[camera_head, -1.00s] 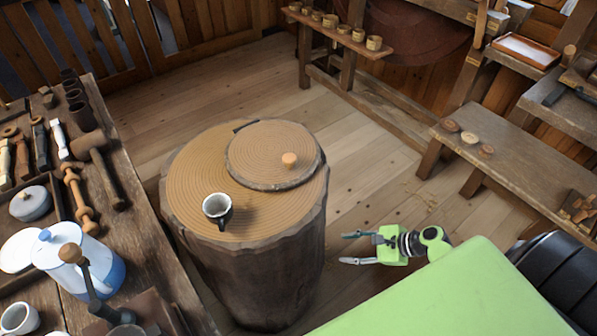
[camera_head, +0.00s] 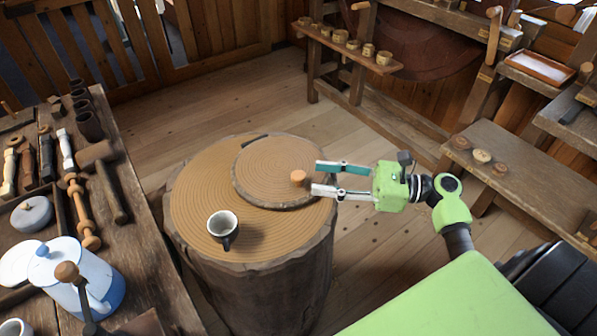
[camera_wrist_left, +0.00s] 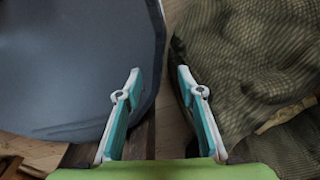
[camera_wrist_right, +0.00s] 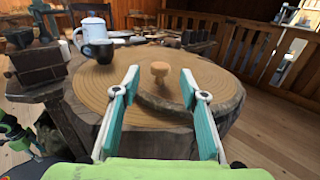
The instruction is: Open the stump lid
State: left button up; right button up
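The stump (camera_head: 265,285) stands on the floor in the head view. Its round lid (camera_head: 270,165) lies flat on the back right of the top and carries a small wooden knob (camera_head: 299,178). My right gripper (camera_head: 315,179) is open and level beside the knob, its fingers pointing at it from the right. In the right wrist view the knob (camera_wrist_right: 159,70) shows between and beyond the open fingertips (camera_wrist_right: 160,83), not gripped. My left gripper (camera_wrist_left: 158,75) is open and empty, seen only in its own wrist view.
A dark cup (camera_head: 223,227) stands on the stump's front left, off the lid. A workbench (camera_head: 150,265) with tools and a blue-white pot (camera_head: 82,280) is at the left. A low bench (camera_head: 520,170) stands at the right. Floor behind the stump is clear.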

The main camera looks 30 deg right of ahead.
aim_at(298, 175)
jog(key=x, duration=0.6)
jog(key=shift+w+a+p, duration=0.1)
jog(key=shift+w+p, duration=0.05)
jog(key=shift+p, duration=0.2)
jog(key=shift+c, duration=0.5)
grip_shut()
